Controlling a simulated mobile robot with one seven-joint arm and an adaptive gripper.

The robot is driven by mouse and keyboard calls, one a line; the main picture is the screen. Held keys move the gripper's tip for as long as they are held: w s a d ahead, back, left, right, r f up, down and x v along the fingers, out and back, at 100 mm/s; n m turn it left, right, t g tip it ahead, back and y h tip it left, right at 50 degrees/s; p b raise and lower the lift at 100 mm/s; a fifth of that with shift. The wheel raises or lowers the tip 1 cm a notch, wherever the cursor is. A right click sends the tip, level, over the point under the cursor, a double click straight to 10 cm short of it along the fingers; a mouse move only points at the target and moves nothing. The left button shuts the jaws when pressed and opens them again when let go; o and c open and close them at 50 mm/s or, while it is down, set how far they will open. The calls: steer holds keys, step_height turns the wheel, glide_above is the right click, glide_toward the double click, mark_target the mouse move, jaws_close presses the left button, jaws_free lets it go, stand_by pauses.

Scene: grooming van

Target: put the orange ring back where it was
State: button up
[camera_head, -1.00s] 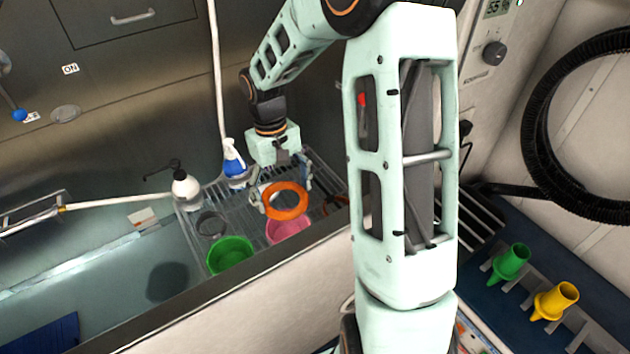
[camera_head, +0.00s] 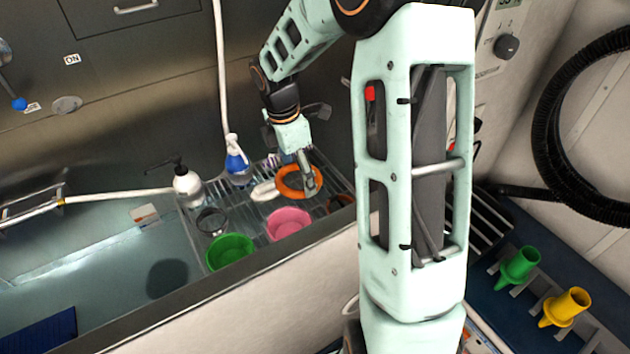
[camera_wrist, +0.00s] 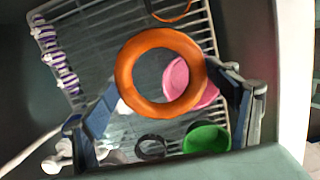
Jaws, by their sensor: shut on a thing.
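The orange ring (camera_head: 280,186) is held by my gripper (camera_head: 300,177) over the back right part of a wire rack (camera_head: 212,254). In the wrist view the ring (camera_wrist: 124,76) lies between my two fingers (camera_wrist: 168,92), its hole facing the camera. Through and beside it I see the pink bowl (camera_wrist: 207,97) and the rack bars. I cannot tell how far the ring is above the rack. A dark brown ring (camera_head: 340,201) lies at the rack's right end, also in the wrist view at the top (camera_wrist: 170,17). A dark grey ring (camera_head: 211,222) lies at the left.
The pink bowl (camera_head: 289,224) and a green bowl (camera_head: 230,252) sit along the rack's front. A white pump bottle (camera_head: 187,187) and a blue spray bottle (camera_head: 237,165) stand at its left and back. Purple-striped objects (camera_wrist: 48,46) line one rack edge.

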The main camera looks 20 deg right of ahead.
steer(key=w+d+f, duration=0.2)
steer(key=w+f, duration=0.1)
steer(key=w+d+f+p, duration=0.1)
steer(key=w+d+f, duration=0.2)
steer(key=w, duration=0.1)
steer(key=w+d+f+p, duration=0.1)
steer(key=w+d+f, duration=0.2)
steer(key=w, duration=0.1)
steer(key=shift+f, duration=0.1)
steer(key=shift+w+d+f, duration=0.1)
steer(key=shift+d+f, duration=0.05)
steer(key=shift+f, duration=1.75)
steer(key=o, duration=1.2)
steer(key=shift+f, duration=0.1)
